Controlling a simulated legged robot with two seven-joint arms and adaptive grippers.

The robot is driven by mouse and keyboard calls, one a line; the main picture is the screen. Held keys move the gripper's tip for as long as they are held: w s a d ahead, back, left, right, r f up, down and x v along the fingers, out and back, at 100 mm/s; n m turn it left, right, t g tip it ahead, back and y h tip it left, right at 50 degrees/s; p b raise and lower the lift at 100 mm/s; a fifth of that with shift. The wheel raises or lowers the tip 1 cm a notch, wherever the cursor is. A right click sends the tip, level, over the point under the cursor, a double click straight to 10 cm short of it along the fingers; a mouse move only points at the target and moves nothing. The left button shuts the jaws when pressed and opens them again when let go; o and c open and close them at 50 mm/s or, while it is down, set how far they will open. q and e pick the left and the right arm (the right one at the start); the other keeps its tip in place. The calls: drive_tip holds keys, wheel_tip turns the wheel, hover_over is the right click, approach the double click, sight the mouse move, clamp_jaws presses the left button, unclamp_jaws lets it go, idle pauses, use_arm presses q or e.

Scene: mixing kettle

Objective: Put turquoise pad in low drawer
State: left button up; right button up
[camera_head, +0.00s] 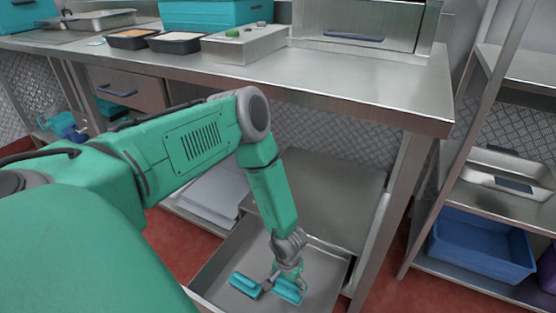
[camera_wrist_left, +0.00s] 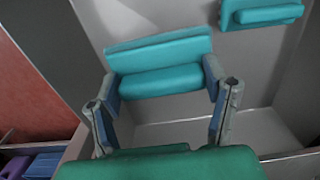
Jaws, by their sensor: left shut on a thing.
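The low drawer (camera_head: 325,265) is pulled open under the counter, and its grey inside also fills much of the left wrist view (camera_wrist_left: 190,132). My left gripper (camera_head: 287,277) reaches down into it and is shut on a turquoise pad (camera_head: 290,291). In the left wrist view this pad (camera_wrist_left: 160,66) sits between the two fingers (camera_wrist_left: 161,88). A second turquoise pad (camera_head: 245,286) lies in the drawer beside it, and shows at the top right of the left wrist view (camera_wrist_left: 265,14). I cannot tell whether the held pad touches the drawer floor. My right gripper is out of view.
The steel counter (camera_head: 370,80) overhangs the drawer, and its leg (camera_head: 395,215) stands right of it. On top are black food trays (camera_head: 175,43) and a control box (camera_head: 245,45). A blue bin (camera_head: 480,245) sits on the right-hand shelf.

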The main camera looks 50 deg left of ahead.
sight(284, 286)
use_arm(q)
drive_tip(key=f, duration=0.2)
drive_tip(key=a+f+b, duration=0.1)
drive_tip(key=shift+s+f, duration=0.1)
drive_tip(key=shift+s, duration=0.25)
drive_tip(key=f, duration=0.1)
drive_tip(key=f+b, duration=0.1)
drive_tip(key=f, duration=0.2)
drive_tip(key=shift+d+b, duration=0.3)
drive_tip(key=shift+b, duration=0.1)
drive_tip(key=shift+d+f, duration=0.1)
drive_tip(key=shift+f, duration=0.4)
drive_tip(key=f+b, duration=0.2)
drive_tip(key=f, duration=0.1)
drive_tip(key=shift+a+f, duration=0.2)
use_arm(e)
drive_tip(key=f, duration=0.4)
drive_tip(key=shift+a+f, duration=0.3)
use_arm(q)
drive_tip(key=o, duration=1.4)
drive_tip(key=shift+c, duration=0.2)
drive_tip(key=shift+d+r, duration=0.1)
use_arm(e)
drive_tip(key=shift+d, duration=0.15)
